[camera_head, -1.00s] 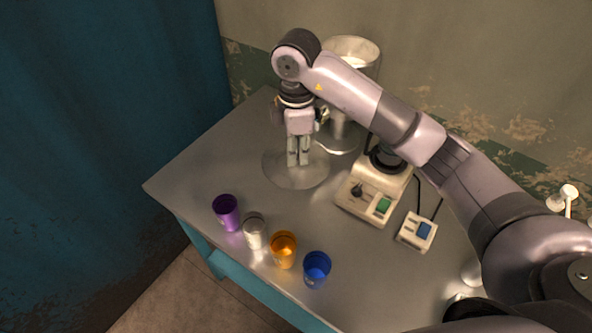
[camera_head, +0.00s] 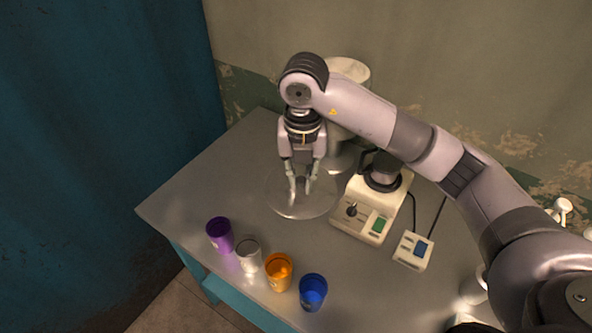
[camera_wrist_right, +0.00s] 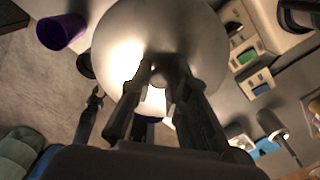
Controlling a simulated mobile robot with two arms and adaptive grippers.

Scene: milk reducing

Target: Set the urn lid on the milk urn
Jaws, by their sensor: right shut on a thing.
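The urn lid (camera_head: 318,208) is a shiny round metal disc near the middle of the table in the head view. It also fills the upper middle of the right wrist view (camera_wrist_right: 205,45). My right gripper (camera_head: 301,190) reaches down over the lid, its fingers shut on the small knob at the centre, as the right wrist view (camera_wrist_right: 165,78) shows. I cannot tell whether the lid rests on the table or is just above it. The pale metal milk urn (camera_head: 349,69) stands at the back, partly hidden by my right arm.
Purple (camera_head: 220,236), clear (camera_head: 249,256), orange (camera_head: 278,273) and blue (camera_head: 313,292) cups line the front edge of the metal table (camera_head: 190,195). The left table area is clear.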

